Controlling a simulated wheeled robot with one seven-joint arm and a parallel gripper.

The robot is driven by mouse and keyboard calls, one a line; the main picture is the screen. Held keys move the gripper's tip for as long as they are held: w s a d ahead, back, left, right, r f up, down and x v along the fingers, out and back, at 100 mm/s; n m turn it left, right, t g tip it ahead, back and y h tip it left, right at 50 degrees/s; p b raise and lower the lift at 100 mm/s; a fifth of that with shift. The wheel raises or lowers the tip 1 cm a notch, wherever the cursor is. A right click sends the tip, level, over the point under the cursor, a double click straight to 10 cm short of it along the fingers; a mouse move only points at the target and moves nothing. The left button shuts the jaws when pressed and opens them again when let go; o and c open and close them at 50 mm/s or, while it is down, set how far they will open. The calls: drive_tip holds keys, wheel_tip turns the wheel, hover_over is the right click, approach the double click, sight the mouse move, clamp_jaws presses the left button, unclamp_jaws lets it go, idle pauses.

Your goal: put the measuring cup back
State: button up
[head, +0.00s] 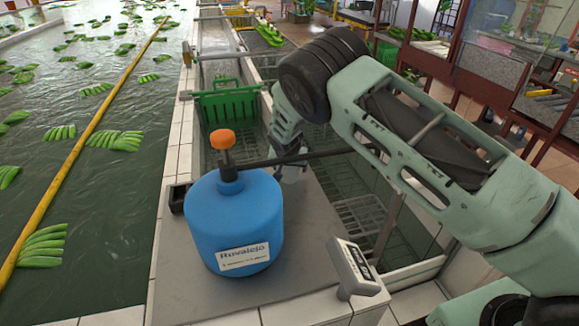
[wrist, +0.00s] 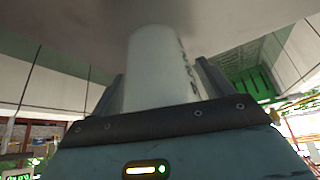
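My gripper (wrist: 160,85) has a finger on each side of a pale, translucent measuring cup (wrist: 158,68) with faint dark marks along its right side. The fingers appear to press against the cup's sides. In the head view my gripper (head: 291,174) is low behind the right side of the blue tank, beneath its black spout; the cup is hardly distinguishable there. In the wrist view the cup's far end meets a blurred grey surface (wrist: 230,25); I cannot tell whether they touch.
A blue labelled tank (head: 235,218) with an orange-topped pump (head: 222,139) stands on a grey slab (head: 190,275). A small black holder (head: 177,199) sits left of it, a display unit (head: 352,266) right.

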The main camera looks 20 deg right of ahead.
drive_tip(key=shift+r, duration=0.1)
drive_tip(key=b+v, duration=0.3)
drive_tip(key=v, duration=0.9)
drive_tip(key=shift+b, duration=0.4)
